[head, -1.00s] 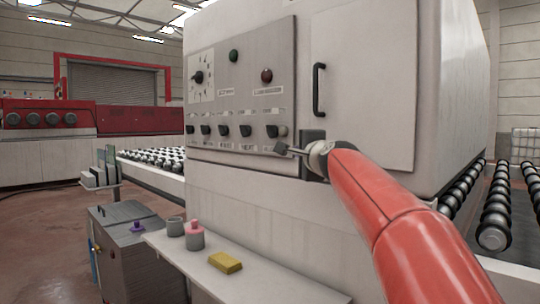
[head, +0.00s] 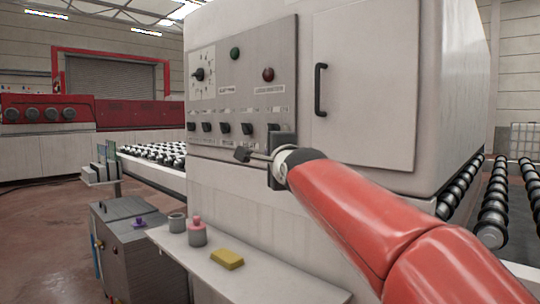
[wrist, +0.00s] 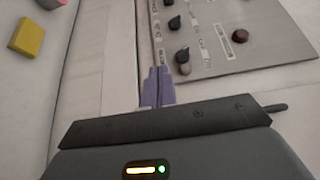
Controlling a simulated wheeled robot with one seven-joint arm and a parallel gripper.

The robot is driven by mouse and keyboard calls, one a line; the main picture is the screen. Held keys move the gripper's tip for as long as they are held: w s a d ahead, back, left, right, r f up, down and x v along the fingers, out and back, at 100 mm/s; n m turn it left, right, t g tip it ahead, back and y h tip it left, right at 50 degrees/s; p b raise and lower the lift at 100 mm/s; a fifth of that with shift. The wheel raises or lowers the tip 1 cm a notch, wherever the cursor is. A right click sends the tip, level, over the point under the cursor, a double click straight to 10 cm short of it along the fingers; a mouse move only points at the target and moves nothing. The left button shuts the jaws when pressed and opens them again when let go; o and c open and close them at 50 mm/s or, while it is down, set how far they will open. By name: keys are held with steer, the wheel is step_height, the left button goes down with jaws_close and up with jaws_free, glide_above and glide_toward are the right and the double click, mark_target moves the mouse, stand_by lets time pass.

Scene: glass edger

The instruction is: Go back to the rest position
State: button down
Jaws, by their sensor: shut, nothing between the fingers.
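My gripper (head: 243,154) is at the lower right of the control panel (head: 290,70) in the head view, in front of the machine's pale face. It is shut and empty; its fingers also show together in the wrist view (wrist: 158,88). The panel has a row of black knobs (head: 224,128), a dial, a green button (head: 235,54) and a red button (head: 268,74). In the wrist view a black knob (wrist: 183,62) is just beyond the fingertips; I cannot tell whether they touch. My forearm hides part of the machine.
A grey cabinet (head: 145,262) stands at lower left. A black door handle (head: 320,90) is right of the panel. Roller conveyors (head: 493,210) flank the machine.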

steer(key=s+d+f+n+g+h, duration=0.1)
steer(key=s+d+f+n+g, duration=0.2)
steer(key=s+f, duration=0.8)
steer(key=s+d+f+n+g+h, duration=0.1)
steer(key=s+d+f+n+g, duration=0.3)
steer(key=s+f+n, duration=0.3)
steer(key=s+d+f+n+g+h, duration=0.1)
steer(key=s+d+f+n+g, duration=0.3)
steer(key=s+f, duration=1.2)
steer(key=shift+s+f+n+g, duration=0.15)
steer(key=shift+f+n+g, duration=0.35)
steer(key=shift+f+n, duration=0.4)
steer(key=shift+d, duration=0.1)
